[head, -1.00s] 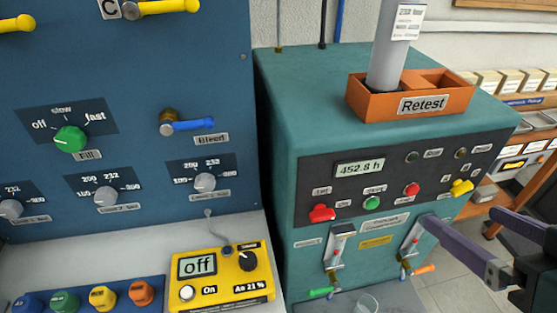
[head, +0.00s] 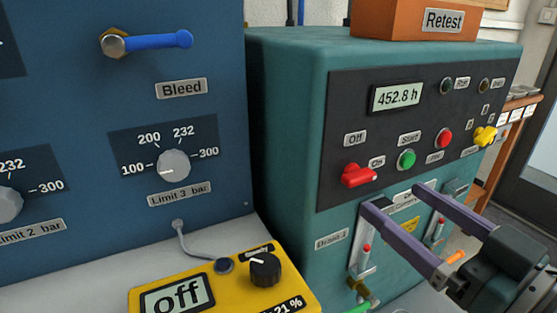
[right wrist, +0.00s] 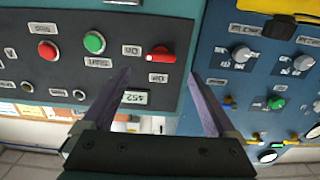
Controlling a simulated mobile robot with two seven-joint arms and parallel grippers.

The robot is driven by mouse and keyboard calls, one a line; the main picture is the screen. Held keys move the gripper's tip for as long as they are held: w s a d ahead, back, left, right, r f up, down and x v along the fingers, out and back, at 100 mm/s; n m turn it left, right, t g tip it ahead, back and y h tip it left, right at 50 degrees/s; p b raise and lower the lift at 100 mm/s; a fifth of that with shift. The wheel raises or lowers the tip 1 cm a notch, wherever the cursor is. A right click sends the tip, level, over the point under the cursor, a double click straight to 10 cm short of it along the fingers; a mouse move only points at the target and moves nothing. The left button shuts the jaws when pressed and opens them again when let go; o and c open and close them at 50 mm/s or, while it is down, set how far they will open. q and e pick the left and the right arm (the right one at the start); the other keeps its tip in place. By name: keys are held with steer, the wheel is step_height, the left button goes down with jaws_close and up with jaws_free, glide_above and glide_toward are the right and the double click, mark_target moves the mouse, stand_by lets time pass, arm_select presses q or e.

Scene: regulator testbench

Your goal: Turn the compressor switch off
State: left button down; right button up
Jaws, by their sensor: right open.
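The compressor switch, a red rotary knob (head: 358,176), is on the dark panel of the teal compressor housing, with an "Off" label (head: 355,139) above it and an "On" label (head: 376,162) at its upper right. Its handle lies roughly sideways; I cannot tell exactly where it points. In the right wrist view the red knob (right wrist: 160,55) shows beyond and between the fingertips. My right gripper (head: 393,198) is open and empty, its purple fingers below and right of the knob in the head view, apparently apart from it. My left gripper is not in view.
A green button (head: 406,159), a red button (head: 444,138) and a yellow knob (head: 485,136) sit right of the switch. Drain levers (head: 362,250) are close to the fingers. A yellow meter (head: 220,290) and the blue panel (head: 80,120) are left. An orange Retest box (head: 400,20) is on top.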

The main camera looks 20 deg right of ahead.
mark_target(365, 178)
steer(key=w, duration=0.6)
steer(key=shift+w+a, duration=0.3)
steer(key=shift+w, duration=0.05)
steer(key=c, duration=1.4)
